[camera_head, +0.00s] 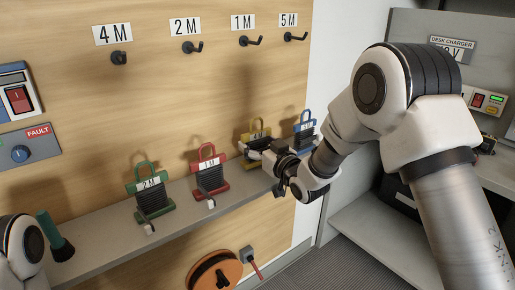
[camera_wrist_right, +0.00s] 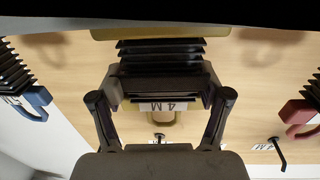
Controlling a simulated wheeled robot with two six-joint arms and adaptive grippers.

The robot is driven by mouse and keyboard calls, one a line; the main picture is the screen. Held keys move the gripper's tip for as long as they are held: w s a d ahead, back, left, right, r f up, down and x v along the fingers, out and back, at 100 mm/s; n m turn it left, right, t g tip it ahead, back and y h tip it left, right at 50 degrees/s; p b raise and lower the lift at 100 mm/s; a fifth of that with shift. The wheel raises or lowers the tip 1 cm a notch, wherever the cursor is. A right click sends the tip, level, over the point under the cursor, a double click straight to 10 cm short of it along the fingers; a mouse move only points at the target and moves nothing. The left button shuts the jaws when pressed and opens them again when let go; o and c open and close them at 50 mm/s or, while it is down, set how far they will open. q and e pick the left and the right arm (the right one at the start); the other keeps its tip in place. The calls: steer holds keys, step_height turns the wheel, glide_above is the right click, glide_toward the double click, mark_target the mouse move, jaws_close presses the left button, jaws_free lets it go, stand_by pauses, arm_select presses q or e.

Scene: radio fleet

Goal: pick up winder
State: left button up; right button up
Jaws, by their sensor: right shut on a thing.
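Several winders with coloured frames and black ribbed bodies stand along the shelf: a green one marked 2M (camera_head: 152,193), a red one marked 1M (camera_head: 210,174), a yellow one (camera_head: 255,138) and a blue one (camera_head: 304,130). My right gripper (camera_head: 272,160) is at the yellow winder and partly hides it. In the right wrist view the gripper (camera_wrist_right: 160,92) has its fingers on both sides of the yellow winder (camera_wrist_right: 160,34), whose label reads 4M upside down. I cannot tell whether it touches the shelf. My left gripper is out of view; only part of that arm shows.
Labelled hooks, 4M (camera_head: 119,58), 2M (camera_head: 193,47), 1M (camera_head: 250,41) and 5M (camera_head: 295,37), are empty on the wooden wall. An orange reel (camera_head: 215,272) is below the shelf (camera_head: 185,215).

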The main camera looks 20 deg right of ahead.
steer(key=shift+s+r, duration=0.15)
steer(key=shift+r, duration=0.45)
steer(key=shift+s+r, duration=0.15)
steer(key=shift+r, duration=0.4)
steer(key=s+a, duration=0.1)
steer(key=s, duration=0.4)
steer(key=s+a, duration=0.1)
steer(key=s, duration=0.4)
steer(key=s+a+r+p, duration=0.1)
steer(key=s, duration=0.4)
steer(key=shift+s+r, duration=0.1)
steer(key=shift+c, duration=0.7)
